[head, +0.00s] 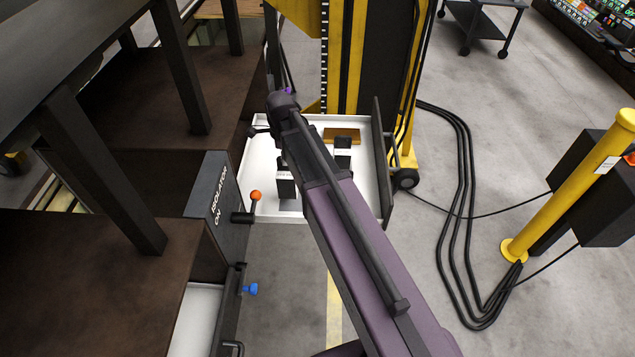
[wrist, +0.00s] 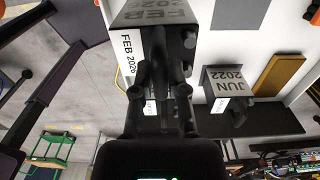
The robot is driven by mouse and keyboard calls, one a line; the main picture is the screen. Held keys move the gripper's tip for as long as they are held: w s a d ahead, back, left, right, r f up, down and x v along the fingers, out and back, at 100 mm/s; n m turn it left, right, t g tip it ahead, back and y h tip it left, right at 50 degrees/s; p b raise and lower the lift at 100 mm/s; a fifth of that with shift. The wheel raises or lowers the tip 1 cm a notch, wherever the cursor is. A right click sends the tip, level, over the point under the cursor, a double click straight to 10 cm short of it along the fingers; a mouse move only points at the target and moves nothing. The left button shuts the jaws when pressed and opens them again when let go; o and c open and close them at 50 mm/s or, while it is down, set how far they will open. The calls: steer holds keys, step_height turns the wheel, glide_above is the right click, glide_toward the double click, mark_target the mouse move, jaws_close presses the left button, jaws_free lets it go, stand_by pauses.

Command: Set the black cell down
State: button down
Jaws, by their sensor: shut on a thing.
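My gripper (wrist: 160,75) is shut on a dark cell (wrist: 190,25) marked FEB 2026, with a grey top and a white label on its side. In the head view a dark cell with a white label (head: 285,176) shows low beside my arm, over the white tray (head: 262,207); my gripper there is mostly hidden by the arm. I cannot tell whether the held cell touches the tray floor. A second dark cell (wrist: 226,84), marked JUN 2022, stands apart to the right in the wrist view. It also shows in the head view (head: 343,150).
An ochre block (head: 341,135) lies at the back of the tray. An isolator box (head: 218,205) with an orange-knobbed lever (head: 255,196) stands close at the tray's left. A yellow mast (head: 345,55) rises behind. Cables (head: 462,200) run over the floor at right.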

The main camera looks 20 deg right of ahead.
steer(key=shift+w, duration=0.1)
steer(key=w+d+f+b, duration=0.1)
steer(key=w+d, duration=0.4)
steer(key=w, duration=0.8)
steer(key=shift+w+f, duration=0.2)
steer(key=shift+w, duration=0.1)
steer(key=shift+w+d+f+b, duration=0.1)
steer(key=shift+w+f+b, duration=0.1)
steer(key=shift+f+b, duration=0.45)
steer(key=shift+w+d+f+b, duration=0.1)
steer(key=shift+w+f+b, duration=0.15)
steer(key=shift+f+b, duration=0.4)
steer(key=shift+w+f+b, duration=0.2)
steer(key=shift+f+b, duration=0.35)
steer(key=shift+b, duration=0.2)
steer(key=c, duration=0.7)
jaws_free()
steer(key=shift+s, duration=0.1)
steer(key=shift+o, duration=0.2)
steer(key=shift+r, duration=0.15)
